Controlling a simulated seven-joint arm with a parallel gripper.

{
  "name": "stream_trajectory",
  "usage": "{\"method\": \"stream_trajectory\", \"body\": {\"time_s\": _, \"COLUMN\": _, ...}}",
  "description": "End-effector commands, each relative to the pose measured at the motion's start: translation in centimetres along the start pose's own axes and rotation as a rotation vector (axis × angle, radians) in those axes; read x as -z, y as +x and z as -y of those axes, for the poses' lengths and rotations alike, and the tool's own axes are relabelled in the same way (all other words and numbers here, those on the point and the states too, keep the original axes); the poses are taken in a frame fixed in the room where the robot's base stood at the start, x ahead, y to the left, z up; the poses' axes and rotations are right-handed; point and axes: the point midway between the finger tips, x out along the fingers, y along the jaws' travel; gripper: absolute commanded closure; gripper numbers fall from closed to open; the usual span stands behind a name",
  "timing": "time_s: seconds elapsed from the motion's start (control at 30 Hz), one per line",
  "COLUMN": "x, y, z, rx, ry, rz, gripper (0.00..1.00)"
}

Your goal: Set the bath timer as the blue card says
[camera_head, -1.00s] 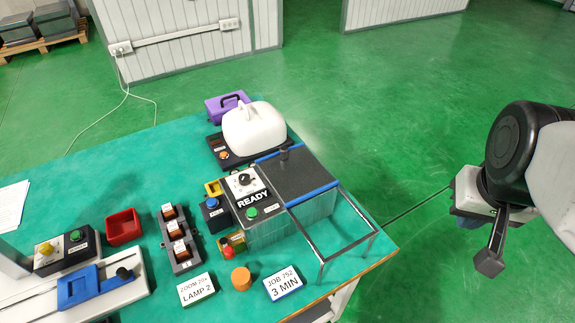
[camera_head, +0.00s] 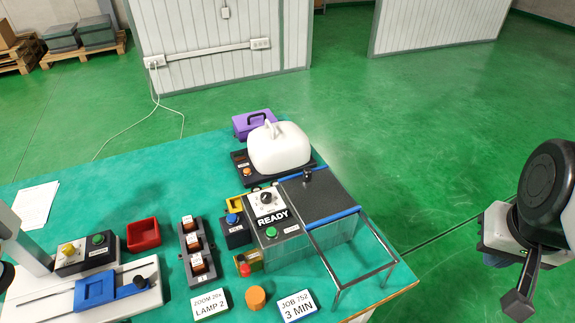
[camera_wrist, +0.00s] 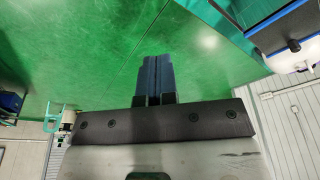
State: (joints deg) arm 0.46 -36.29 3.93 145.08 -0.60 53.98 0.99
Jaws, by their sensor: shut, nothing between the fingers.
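The bath (camera_head: 325,196) is a grey box with a dark lid and blue edges on the table's right part. Its panel carries the timer, a black knob on a white dial (camera_head: 266,200), above a READY label and a green button (camera_head: 271,232). The knob's setting is too small to read. The blue-edged card (camera_head: 297,306) at the table's front reads JOB 752, 3 MIN. My gripper (camera_head: 520,300) hangs off the table's right side, well away from the dial. In the wrist view its fingers (camera_wrist: 156,78) are together and empty, over green floor.
A metal rail frame (camera_head: 370,262) stands out at the bath's front right.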

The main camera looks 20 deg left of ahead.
Motion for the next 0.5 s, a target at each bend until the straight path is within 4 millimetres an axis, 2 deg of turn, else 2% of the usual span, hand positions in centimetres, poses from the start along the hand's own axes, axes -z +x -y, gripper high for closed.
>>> {"method": "stream_trajectory", "body": {"time_s": 0.03, "x": 0.0, "y": 0.0, "z": 0.0, "rx": 0.000, "ry": 0.000, "rz": 0.000, "gripper": 0.97}}
{"method": "stream_trajectory", "body": {"time_s": 0.37, "x": 1.3, "y": 0.2, "z": 1.0, "rx": 0.008, "ry": -0.102, "rz": 0.009, "gripper": 0.46}}
{"method": "stream_trajectory", "body": {"time_s": 0.4, "x": 1.6, "y": 0.3, "z": 1.4, "rx": 0.010, "ry": -0.135, "rz": 0.012, "gripper": 0.43}}
{"method": "stream_trajectory", "body": {"time_s": 0.5, "x": 2.8, "y": 0.5, "z": 2.5, "rx": 0.019, "ry": -0.241, "rz": 0.021, "gripper": 0.43}}
